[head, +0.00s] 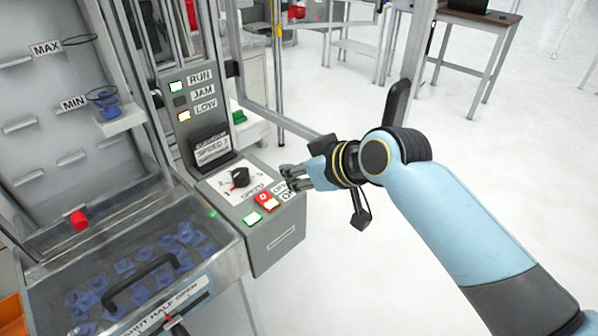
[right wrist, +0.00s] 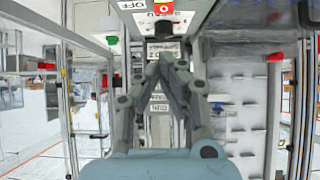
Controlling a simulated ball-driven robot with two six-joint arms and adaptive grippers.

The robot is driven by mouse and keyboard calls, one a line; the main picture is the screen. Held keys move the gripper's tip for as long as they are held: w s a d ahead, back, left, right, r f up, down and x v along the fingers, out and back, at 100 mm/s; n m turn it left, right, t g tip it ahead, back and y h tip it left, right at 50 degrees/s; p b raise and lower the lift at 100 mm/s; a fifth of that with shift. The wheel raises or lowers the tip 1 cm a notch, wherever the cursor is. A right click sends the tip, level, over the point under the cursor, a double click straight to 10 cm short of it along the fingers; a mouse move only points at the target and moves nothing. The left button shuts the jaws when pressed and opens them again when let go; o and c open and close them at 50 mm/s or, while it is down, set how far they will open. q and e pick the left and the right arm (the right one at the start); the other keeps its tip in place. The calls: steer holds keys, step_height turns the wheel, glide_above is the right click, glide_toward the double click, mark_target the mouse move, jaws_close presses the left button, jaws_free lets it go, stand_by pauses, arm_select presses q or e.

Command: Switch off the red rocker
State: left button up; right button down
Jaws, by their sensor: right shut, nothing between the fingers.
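The red rocker (head: 263,198) is on the sloped top of the grey control box (head: 275,235), beside the black speed knob (head: 240,177). It bears a white 0 mark, and ON/OFF labels partly show to its right. In the right wrist view the red rocker (right wrist: 163,7) is at the top edge, partly cut off. My right gripper (head: 286,177) is shut and empty, just right of the rocker and apart from it. Its fingertips (right wrist: 167,57) meet below the rocker in the wrist view. My left gripper is not in view.
RUN and LOW lamps (head: 176,87) glow on the panel above; the JAM lamp is dark. A clear-lidded bin (head: 130,270) of blue parts with a black handle is at left. Open floor lies right.

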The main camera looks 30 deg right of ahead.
steer(key=shift+s+d+r, duration=0.15)
steer(key=shift+s+r, duration=0.25)
steer(key=shift+s, duration=0.1)
